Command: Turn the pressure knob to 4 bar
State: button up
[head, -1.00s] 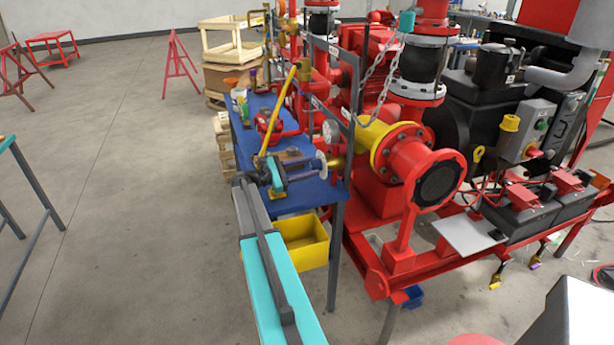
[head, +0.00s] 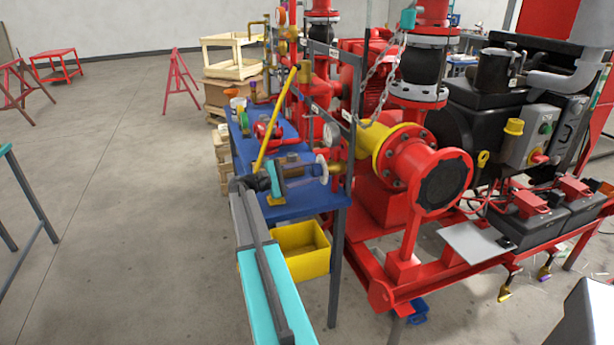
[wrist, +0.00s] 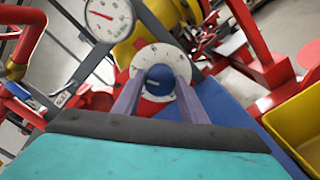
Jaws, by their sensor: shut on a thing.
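The pressure knob is a dark blue round knob (wrist: 160,80) in front of a white numbered dial (wrist: 150,56) in the wrist view. My gripper (wrist: 157,88) has its two purple-grey fingers on either side of the knob and is shut on it. The dial's lower part is hidden by the knob and fingers, and its numbers are too small to read. A white pressure gauge (wrist: 108,16) with a red needle sits above left of the dial. In the head view my gripper (head: 314,171) reaches right over the bench to the pale dial (head: 321,168).
A blue bench (head: 309,203) lies under my gripper, with a yellow bin (head: 301,262) at its front. A yellow lever (head: 275,118) stands close behind my wrist. Red pump pipework with a large flange (head: 444,181) is to the right. Open floor lies left.

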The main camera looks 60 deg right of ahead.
jog(key=shift+d+r, duration=0.1)
jog(key=shift+r, duration=0.1)
jog(key=o, duration=1.1)
jog(key=shift+f, duration=0.1)
jog(key=shift+c, duration=0.2)
jog(key=shift+f, duration=0.1)
jog(key=b+v, duration=0.2)
jog(key=v, duration=1.2)
jog(key=shift+s, duration=0.15)
